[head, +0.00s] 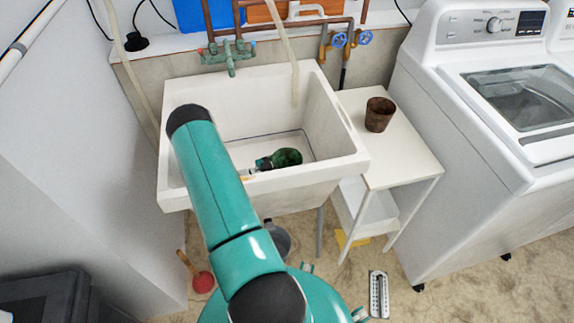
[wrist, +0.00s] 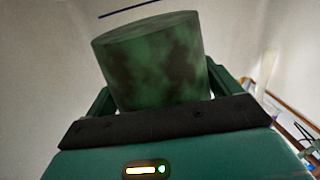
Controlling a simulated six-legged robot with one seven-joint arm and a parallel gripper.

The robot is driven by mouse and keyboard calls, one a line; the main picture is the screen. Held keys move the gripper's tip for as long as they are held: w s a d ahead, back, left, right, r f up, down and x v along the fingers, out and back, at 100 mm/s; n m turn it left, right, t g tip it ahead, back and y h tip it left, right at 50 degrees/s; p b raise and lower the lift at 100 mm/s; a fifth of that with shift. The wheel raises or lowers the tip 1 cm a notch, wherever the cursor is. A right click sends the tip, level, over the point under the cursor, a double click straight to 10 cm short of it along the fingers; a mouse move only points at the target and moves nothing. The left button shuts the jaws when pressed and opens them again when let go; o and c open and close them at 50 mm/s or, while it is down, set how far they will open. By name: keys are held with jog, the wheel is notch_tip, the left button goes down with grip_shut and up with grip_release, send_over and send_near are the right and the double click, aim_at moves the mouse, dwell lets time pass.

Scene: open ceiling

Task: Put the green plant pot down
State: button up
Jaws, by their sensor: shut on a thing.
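The green plant pot (head: 288,157) is inside the white sink (head: 345,150), low near the basin floor. It lies tipped on its side in the head view. My gripper (head: 264,163) is shut on it; my arm and the sink's front rim hide part of the gripper. In the wrist view the mottled green pot (wrist: 150,58) fills the space between the fingers of my gripper (wrist: 160,88). I cannot tell whether the pot touches the basin floor.
A brown pot (head: 379,115) stands on a white side table (head: 410,150) right of the sink. A washing machine (head: 490,130) is further right. Taps (head: 230,55) and a hose (head: 292,60) hang over the sink's back. A plunger (head: 202,281) stands on the floor.

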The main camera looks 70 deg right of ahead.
jog(key=shift+f, duration=0.1)
jog(key=o, duration=0.7)
jog(key=shift+r, duration=0.55)
jog(key=v, duration=0.7)
jog(key=shift+w+a, duration=0.15)
jog(key=shift+a, duration=0.05)
jog(key=shift+r, duration=0.1)
